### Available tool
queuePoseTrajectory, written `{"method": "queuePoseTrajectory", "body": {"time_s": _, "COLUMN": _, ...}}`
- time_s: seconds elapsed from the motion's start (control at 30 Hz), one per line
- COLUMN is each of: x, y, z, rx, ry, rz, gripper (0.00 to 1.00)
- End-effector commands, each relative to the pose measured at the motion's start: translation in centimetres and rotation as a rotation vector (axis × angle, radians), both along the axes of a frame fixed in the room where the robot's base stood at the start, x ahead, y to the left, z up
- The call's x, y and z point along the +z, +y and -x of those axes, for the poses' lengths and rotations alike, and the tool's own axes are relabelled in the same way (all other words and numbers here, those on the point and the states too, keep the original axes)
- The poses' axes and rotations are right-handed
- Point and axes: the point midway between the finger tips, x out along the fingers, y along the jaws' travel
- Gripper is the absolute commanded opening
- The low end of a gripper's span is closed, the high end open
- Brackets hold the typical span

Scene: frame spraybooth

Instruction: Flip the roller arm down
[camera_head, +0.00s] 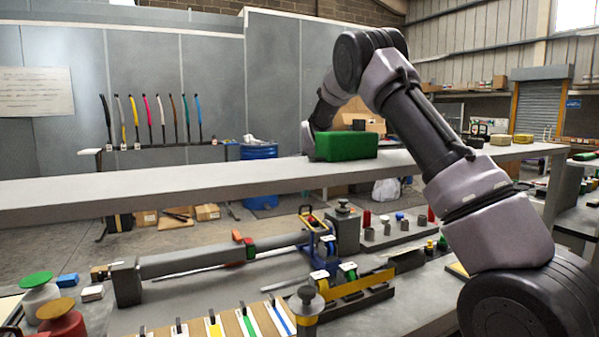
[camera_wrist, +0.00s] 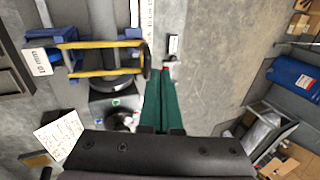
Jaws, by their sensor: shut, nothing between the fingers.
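The roller arm, a yellow frame (camera_head: 312,220) on a blue bracket (camera_head: 325,250), stands raised on the bench at the middle of the head view. In the wrist view the yellow frame (camera_wrist: 105,72) and its blue mount (camera_wrist: 72,40) lie left of my gripper (camera_wrist: 163,80). The green fingers are together with nothing visible between them. Their tips appear just beside the right end of the yellow frame; I cannot tell whether they touch it. My gripper cannot be made out clearly in the head view, where the grey beam crosses in front.
A long grey tube (camera_head: 205,258) lies left of the roller arm. Pots (camera_head: 36,285) stand at front left. A blue drum (camera_head: 259,165) stands behind on the floor.

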Motion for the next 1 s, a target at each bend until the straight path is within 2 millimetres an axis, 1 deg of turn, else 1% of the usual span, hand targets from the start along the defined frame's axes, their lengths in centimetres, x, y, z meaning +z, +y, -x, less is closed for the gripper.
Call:
{"method": "queuePoseTrajectory", "body": {"time_s": 0.03, "x": 1.0, "y": -0.7, "z": 0.1, "rx": -0.001, "ry": -0.004, "rz": -0.001, "gripper": 0.00}}
{"method": "queuePoseTrajectory", "body": {"time_s": 0.07, "x": 1.7, "y": -1.1, "z": 0.1, "rx": -0.001, "ry": -0.004, "rz": -0.001, "gripper": 0.00}}
{"method": "queuePoseTrajectory", "body": {"time_s": 0.3, "x": 6.4, "y": -0.4, "z": -1.1, "rx": -0.001, "ry": -0.004, "rz": 0.000, "gripper": 0.00}}
{"method": "queuePoseTrajectory", "body": {"time_s": 0.4, "x": 8.2, "y": -0.1, "z": -1.6, "rx": 0.000, "ry": -0.003, "rz": 0.000, "gripper": 0.00}}
{"method": "queuePoseTrajectory", "body": {"time_s": 0.5, "x": 9.6, "y": 0.1, "z": -2.0, "rx": 0.000, "ry": -0.003, "rz": 0.001, "gripper": 0.00}}
{"method": "queuePoseTrajectory", "body": {"time_s": 0.6, "x": 10.5, "y": 0.2, "z": -2.2, "rx": 0.000, "ry": -0.001, "rz": 0.001, "gripper": 0.00}}
{"method": "queuePoseTrajectory", "body": {"time_s": 0.7, "x": 11.0, "y": 0.2, "z": -2.3, "rx": 0.000, "ry": -0.001, "rz": 0.001, "gripper": 0.00}}
{"method": "queuePoseTrajectory", "body": {"time_s": 1.0, "x": 11.0, "y": 0.3, "z": -2.3, "rx": 0.000, "ry": 0.000, "rz": 0.001, "gripper": 0.00}}
